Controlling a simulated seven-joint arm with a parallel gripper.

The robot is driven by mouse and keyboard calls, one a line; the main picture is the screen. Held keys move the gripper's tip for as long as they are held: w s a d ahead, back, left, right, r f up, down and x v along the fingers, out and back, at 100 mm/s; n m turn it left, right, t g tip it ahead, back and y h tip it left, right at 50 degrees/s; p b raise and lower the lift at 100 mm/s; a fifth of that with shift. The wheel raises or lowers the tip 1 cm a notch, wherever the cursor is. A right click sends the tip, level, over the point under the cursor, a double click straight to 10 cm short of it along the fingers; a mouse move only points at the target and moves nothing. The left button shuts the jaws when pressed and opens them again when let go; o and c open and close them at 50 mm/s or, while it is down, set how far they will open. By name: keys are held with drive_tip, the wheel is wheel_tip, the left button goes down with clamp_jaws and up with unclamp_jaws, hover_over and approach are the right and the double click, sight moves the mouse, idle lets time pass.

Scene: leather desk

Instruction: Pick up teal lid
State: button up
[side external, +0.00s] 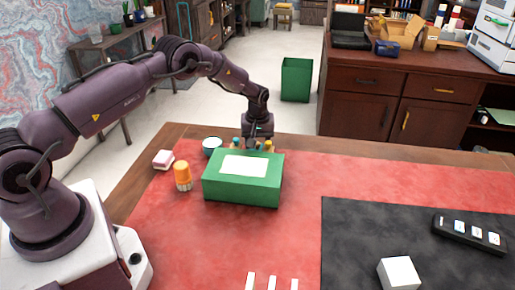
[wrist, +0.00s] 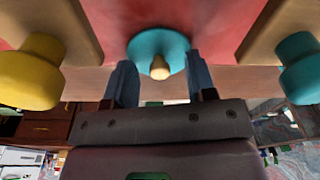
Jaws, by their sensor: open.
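The teal lid (wrist: 143,46) is a round teal disc with a small pale wooden knob (wrist: 160,68), at the top centre of the wrist view. My gripper (wrist: 159,62) is open, with one blue-grey finger on each side of the knob and the fingertips close to the disc's lower edge. Nothing is held between the fingers. In the side view my gripper (side external: 257,143) points down just behind a green box (side external: 243,193), which hides the fingertips. I cannot make out the lid there.
A yellow knob (wrist: 32,72) and a teal knob (wrist: 301,70) on wooden pieces flank my fingers. Left of the green box stand an orange-topped jar (side external: 183,173), a round blue-rimmed bowl (side external: 212,145) and a pink-white block (side external: 163,160).

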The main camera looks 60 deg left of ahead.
drive_tip(key=shift+c, duration=0.2)
clamp_jaws()
